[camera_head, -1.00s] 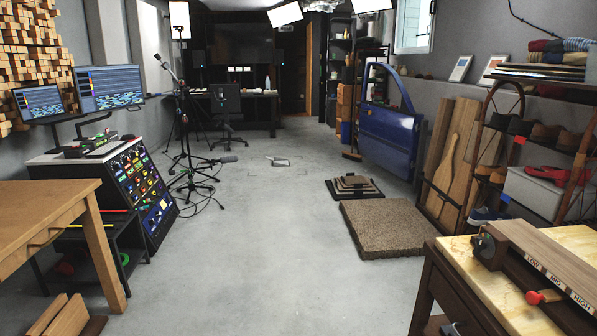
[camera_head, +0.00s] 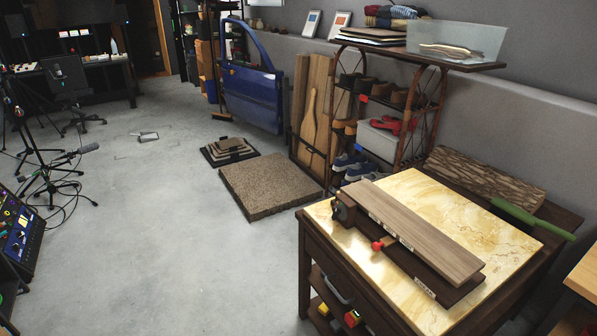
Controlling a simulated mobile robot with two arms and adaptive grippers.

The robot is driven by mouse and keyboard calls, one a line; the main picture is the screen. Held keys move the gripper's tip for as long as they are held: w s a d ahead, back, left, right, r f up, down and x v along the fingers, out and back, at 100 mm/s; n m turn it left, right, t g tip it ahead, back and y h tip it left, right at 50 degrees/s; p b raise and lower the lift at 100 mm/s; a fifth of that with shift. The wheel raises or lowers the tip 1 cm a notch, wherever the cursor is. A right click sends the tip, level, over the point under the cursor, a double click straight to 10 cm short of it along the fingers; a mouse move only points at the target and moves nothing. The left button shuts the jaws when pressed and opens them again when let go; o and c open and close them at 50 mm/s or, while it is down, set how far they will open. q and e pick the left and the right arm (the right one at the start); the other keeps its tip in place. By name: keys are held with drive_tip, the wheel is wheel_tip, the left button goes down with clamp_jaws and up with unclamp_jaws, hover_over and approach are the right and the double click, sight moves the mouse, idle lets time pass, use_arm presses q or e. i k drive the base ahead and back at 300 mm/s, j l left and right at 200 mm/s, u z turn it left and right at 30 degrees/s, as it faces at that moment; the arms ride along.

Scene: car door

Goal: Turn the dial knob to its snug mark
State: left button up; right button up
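A wooden device (camera_head: 428,235) with a long plank-like top lies on the marble-topped table (camera_head: 480,231) at the lower right. A dark round part (camera_head: 340,210), which looks like a dial knob, is on the device's near-left end. Its marks, including any snug mark, are too small to read. A small red knob (camera_head: 377,246) sticks out from the device's front side, where a row of pale labels runs along the edge. Neither of my grippers shows in this view.
The grey floor (camera_head: 150,240) left of the table is clear. A brown textured block (camera_head: 270,186) and a stepped stack (camera_head: 229,150) lie beyond it. A log (camera_head: 485,178) and a green rod (camera_head: 532,218) lie behind the marble top. A shelf rack stands at the wall.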

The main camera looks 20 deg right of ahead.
sight(336, 211)
drive_tip(key=z, duration=1.3)
drive_tip(key=i+l, duration=0.05)
